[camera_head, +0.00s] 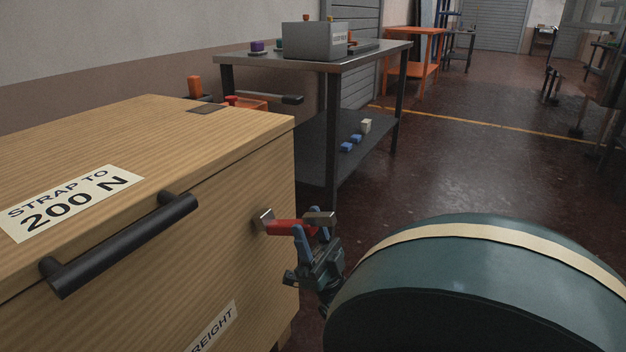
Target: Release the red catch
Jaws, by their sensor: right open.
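The red catch (284,228) is on the front face of the wooden crate (270,175), near its right edge. A metal piece shows at its left end and a grey metal piece at its right end. My right gripper (311,231) is open at the right end of the catch, with its blue fingers close to the red part. I cannot tell whether they touch it. The fingers and wrist hide part of that end. My left gripper is out of view.
A black bar handle (120,245) sticks out from the crate front, left of the catch. A dark metal table (375,52) behind carries a grey box (314,41). An orange table (414,50) stands farther back.

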